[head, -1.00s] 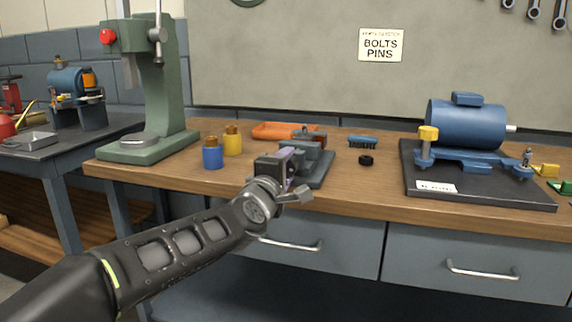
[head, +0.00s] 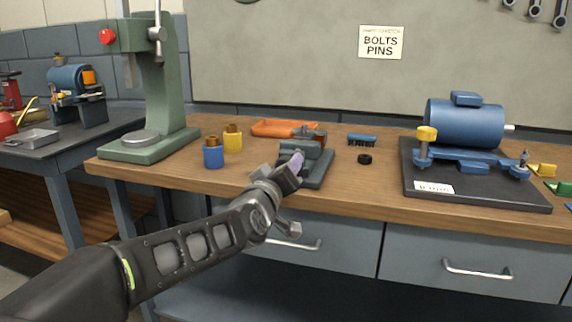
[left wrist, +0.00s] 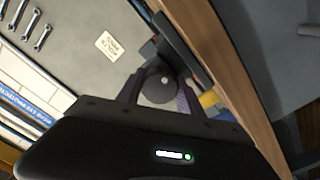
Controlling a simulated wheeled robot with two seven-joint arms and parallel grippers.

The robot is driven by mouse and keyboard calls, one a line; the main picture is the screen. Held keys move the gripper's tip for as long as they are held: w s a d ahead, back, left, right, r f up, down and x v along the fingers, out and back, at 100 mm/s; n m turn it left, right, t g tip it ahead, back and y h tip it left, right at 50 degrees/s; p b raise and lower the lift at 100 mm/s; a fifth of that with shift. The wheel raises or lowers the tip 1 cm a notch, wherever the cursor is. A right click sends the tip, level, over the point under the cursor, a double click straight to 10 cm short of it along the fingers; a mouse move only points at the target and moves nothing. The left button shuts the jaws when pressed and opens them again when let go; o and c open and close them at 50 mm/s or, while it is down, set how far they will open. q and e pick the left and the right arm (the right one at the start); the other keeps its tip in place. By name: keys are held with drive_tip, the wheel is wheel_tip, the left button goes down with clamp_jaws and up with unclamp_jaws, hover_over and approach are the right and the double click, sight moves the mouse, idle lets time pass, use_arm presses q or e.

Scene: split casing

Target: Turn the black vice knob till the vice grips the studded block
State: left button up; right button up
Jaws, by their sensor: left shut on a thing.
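The grey vice (head: 319,167) stands on the wooden bench near its front edge, partly hidden behind my left gripper in the head view. My left gripper (head: 296,163) is at the near end of the vice, its fingers pointing into it. In the left wrist view, my left gripper (left wrist: 160,92) is shut on a dark round knob (left wrist: 163,84), with a finger on either side. The vice's dark body (left wrist: 178,45) shows beyond the knob. A small brownish block (head: 316,135) shows at the top of the vice; whether the jaws touch it I cannot tell. My right gripper is in neither view.
An orange tray (head: 268,128) lies behind the vice.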

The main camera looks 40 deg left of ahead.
use_arm(q)
drive_tip(key=shift+f+m, duration=0.1)
drive_tip(key=shift+m, duration=1)
drive_tip(key=o, duration=1.4)
drive_tip(key=shift+s, duration=0.1)
drive_tip(key=p+v, duration=0.1)
drive_tip(key=v, duration=0.6)
drive_tip(key=shift+s+d, duration=0.2)
drive_tip(key=shift+s, duration=0.1)
